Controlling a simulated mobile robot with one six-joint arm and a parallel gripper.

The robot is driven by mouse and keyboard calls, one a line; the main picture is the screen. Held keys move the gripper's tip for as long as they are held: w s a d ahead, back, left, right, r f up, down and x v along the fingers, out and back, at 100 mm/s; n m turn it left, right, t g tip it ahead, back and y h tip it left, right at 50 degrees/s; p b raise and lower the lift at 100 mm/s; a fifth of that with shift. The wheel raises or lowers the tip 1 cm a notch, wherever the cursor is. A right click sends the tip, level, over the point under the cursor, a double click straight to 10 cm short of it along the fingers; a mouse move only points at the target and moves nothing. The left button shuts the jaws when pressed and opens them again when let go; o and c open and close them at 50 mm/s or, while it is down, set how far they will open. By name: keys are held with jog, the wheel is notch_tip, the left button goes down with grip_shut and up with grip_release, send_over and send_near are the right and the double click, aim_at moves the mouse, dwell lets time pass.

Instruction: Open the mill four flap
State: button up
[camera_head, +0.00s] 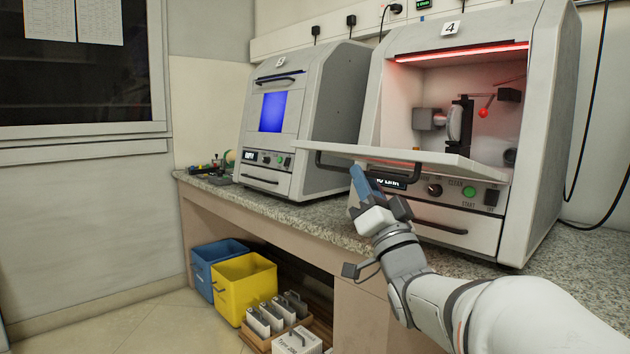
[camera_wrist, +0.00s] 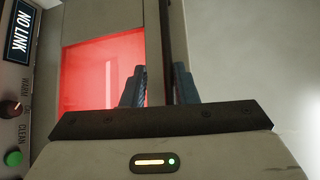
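Mill four (camera_head: 560,60) stands at the right on the counter, marked with a "4" label. Its light flap (camera_head: 430,157) is folded down and sticks out nearly level, so the red-lit chamber (camera_head: 455,95) shows. A dark bar handle (camera_head: 330,165) runs along the flap's front. My gripper (camera_head: 357,178) is at the left part of this handle, its blue fingertips overlapping it. In the wrist view the two blue fingers of my gripper (camera_wrist: 159,85) stand apart with a narrow dark strip between them. I cannot tell whether they press on it.
A second mill (camera_head: 270,150) with a blue window and closed front stands to the left. Below the flap are mill four's knob and green button (camera_head: 469,191). Blue (camera_head: 205,260) and yellow bins (camera_head: 240,285) and a wooden tray (camera_head: 255,340) sit under the counter (camera_head: 235,195).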

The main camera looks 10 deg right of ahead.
jog(key=shift+o, duration=0.7)
jog(key=shift+y, duration=0.3)
jog(key=p+v, duration=0.1)
jog(key=v, duration=0.6)
jog(key=shift+s+f, duration=0.25)
jog(key=shift+s, duration=0.05)
jog(key=shift+s+d, duration=0.1)
